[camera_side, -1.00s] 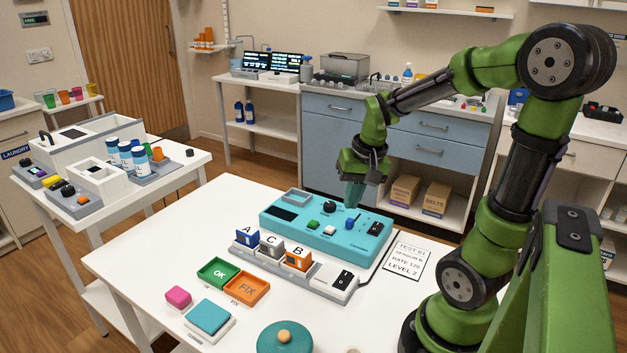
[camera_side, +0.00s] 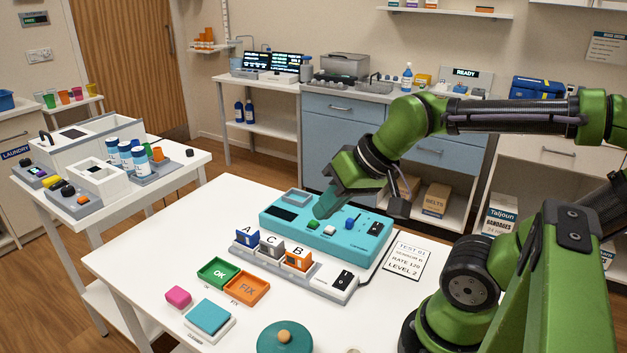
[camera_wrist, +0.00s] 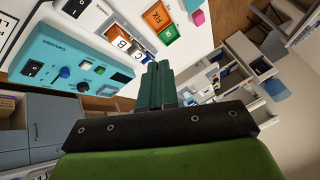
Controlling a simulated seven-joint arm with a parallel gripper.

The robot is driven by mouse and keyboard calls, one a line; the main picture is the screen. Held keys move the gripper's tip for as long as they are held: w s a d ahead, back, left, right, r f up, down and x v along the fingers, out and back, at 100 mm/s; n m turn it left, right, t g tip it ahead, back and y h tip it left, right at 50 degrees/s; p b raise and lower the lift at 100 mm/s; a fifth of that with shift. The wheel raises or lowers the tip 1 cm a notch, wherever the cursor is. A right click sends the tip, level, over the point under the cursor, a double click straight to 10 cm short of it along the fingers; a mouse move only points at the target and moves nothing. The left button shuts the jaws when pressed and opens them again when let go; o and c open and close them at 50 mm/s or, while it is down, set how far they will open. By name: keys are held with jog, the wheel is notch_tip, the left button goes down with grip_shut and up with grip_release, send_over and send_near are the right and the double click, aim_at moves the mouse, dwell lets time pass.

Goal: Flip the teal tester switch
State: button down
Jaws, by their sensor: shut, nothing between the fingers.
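The teal tester (camera_side: 300,238) is a flat box on the white table. It carries a dark screen, a green button (camera_side: 313,224), a white button, a blue knob (camera_side: 350,224) and a black rocker switch (camera_side: 376,228) near its right end. In the wrist view, the tester (camera_wrist: 55,45) is at upper left with its black switch (camera_wrist: 33,70). My gripper (camera_side: 320,214) is shut and empty, tilted down-left over the tester near the green button, away from the switch. Contact cannot be told. The shut fingers also show in the wrist view (camera_wrist: 160,68).
In front of the tester, a grey holder (camera_side: 322,282) carries blocks A, C and B and another black switch (camera_side: 345,277). Green OK (camera_side: 218,272) and orange FIX (camera_side: 246,289) trays lie nearer. A test card (camera_side: 408,257) lies to the right.

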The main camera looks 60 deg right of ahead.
jog(key=w+d+f+m+g+h, duration=0.1)
jog(key=w+d+g, duration=0.1)
jog(key=d, duration=0.4)
jog(key=w+d+f+m+g+h, duration=0.1)
jog(key=d+f, duration=0.1)
jog(key=d, duration=0.5)
jog(key=n+g, duration=0.4)
jog(key=n, duration=0.3)
send_over(378, 224)
jog(key=shift+d+f, duration=0.1)
jog(key=shift+f, duration=0.45)
jog(key=shift+f, duration=0.15)
notch_tip(378, 224, down, 14)
jog(key=shift+r, duration=0.1)
